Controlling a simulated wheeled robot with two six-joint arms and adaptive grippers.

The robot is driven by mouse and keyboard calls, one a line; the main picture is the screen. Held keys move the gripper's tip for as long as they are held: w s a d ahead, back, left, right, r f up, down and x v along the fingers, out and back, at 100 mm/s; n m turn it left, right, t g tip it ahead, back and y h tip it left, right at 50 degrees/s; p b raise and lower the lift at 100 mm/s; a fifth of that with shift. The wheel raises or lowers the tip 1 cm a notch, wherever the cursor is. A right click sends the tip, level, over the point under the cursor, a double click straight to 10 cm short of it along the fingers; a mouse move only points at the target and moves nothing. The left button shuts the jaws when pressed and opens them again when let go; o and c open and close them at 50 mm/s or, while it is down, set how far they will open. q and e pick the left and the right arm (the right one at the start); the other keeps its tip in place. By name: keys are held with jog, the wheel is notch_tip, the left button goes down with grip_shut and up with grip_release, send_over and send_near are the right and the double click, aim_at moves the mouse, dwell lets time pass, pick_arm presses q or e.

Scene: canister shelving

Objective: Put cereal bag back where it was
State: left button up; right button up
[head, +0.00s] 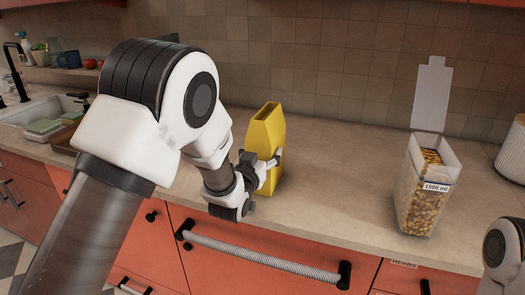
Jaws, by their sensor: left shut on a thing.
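The yellow cereal bag (266,136) stands upright at the middle of the counter, with an open top. My left gripper (268,165) is shut on its lower front side; the fingertips are partly hidden against the bag. I cannot tell whether the bag's base touches the counter. A clear canister (420,195) marked 1500 ml stands to the right, filled with yellow and brown cereal, its lid (432,95) raised open. Part of my right arm shows at the lower right edge, but its gripper is out of view.
The counter (335,180) is clear between the bag and the canister. A tiled wall (310,85) is behind. A white ribbed container (512,150) stands at the right edge. A sink (40,112) and dishes are at the far left. Red drawers (240,265) are below.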

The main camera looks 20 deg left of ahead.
pick_arm(q)
jog(key=shift+s+f, duration=0.1)
jog(key=shift+s, duration=0.05)
jog(key=o, duration=1.4)
jog(key=shift+o, duration=0.6)
